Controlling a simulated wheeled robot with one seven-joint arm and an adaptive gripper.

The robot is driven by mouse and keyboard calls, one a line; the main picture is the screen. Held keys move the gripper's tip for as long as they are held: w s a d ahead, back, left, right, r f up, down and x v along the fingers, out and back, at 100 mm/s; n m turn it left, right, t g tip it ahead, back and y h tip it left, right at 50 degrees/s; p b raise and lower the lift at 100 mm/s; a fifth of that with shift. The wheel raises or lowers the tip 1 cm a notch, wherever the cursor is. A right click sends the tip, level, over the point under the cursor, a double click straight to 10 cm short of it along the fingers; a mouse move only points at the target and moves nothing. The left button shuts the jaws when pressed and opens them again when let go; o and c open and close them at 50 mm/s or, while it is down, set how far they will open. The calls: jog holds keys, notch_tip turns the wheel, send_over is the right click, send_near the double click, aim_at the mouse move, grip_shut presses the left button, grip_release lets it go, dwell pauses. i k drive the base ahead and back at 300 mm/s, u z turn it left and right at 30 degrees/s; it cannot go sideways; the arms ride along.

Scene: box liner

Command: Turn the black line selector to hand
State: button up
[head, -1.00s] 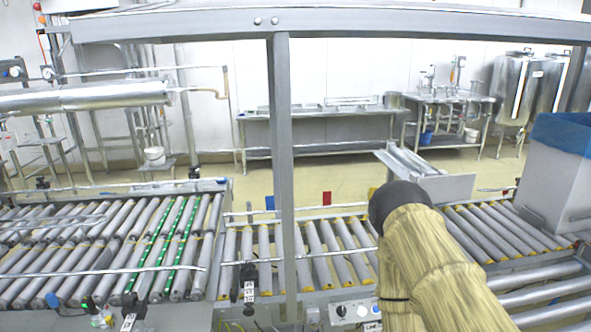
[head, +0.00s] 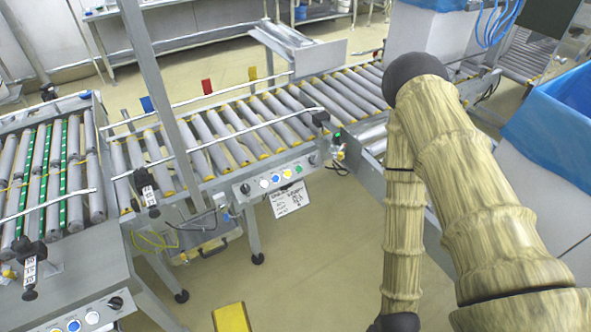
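A control panel (head: 278,178) sits on the front rail of the middle roller conveyor, with a small black knob (head: 245,188) at its left end. A second panel at the lower left has another black knob (head: 116,303) beside white and blue buttons. Which knob is the line selector, and where either one points, is too small to tell. My sleeved arm fills the right side, well apart from both panels. My gripper is not in view.
A handwritten sign (head: 289,199) hangs under the middle panel. Roller conveyors (head: 220,135) run across the view. A yellow object (head: 231,318) is on the floor at the bottom. A blue-lined box (head: 550,140) stands at the right. The floor before the middle panel is clear.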

aim_at(245, 188)
jog(key=z, duration=2.35)
jog(key=k, duration=1.25)
jog(key=u, duration=1.55)
jog(key=i, duration=1)
